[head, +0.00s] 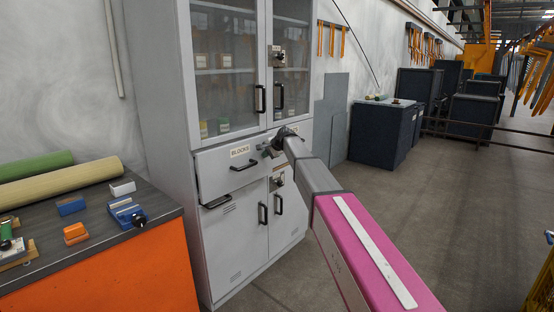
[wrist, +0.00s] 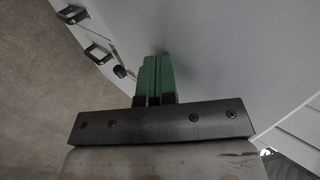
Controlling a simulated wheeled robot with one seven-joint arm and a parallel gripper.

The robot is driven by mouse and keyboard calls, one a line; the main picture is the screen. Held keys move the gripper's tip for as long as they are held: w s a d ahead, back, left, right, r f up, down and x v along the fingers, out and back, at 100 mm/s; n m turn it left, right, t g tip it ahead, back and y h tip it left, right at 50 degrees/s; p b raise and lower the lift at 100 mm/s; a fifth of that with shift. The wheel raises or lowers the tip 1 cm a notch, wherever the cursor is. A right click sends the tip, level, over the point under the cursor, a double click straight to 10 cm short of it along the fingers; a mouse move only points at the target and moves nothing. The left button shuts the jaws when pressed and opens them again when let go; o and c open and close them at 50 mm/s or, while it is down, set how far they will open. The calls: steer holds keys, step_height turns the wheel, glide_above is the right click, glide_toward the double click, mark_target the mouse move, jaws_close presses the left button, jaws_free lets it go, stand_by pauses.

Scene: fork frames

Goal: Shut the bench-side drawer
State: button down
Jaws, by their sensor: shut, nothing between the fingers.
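The bench-side drawer (head: 225,170), labelled BLOCKS, is the left drawer of the grey cabinet, on the side of the bench. My arm hides much of the right-hand drawer.
The grey cabinet (head: 158,110) has glass doors above and solid doors (head: 235,237) with dark handles below. The bench (head: 160,221), with an orange side, stands at the left, carrying rolls and small blue and orange items. Open floor (head: 440,200) lies to the right.

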mark_target(263, 150)
steer(key=w+a, duration=0.2)
steer(key=a, duration=0.1)
steer(key=shift+w+a, duration=0.1)
steer(key=shift+w, duration=0.2)
steer(key=shift+s, duration=0.15)
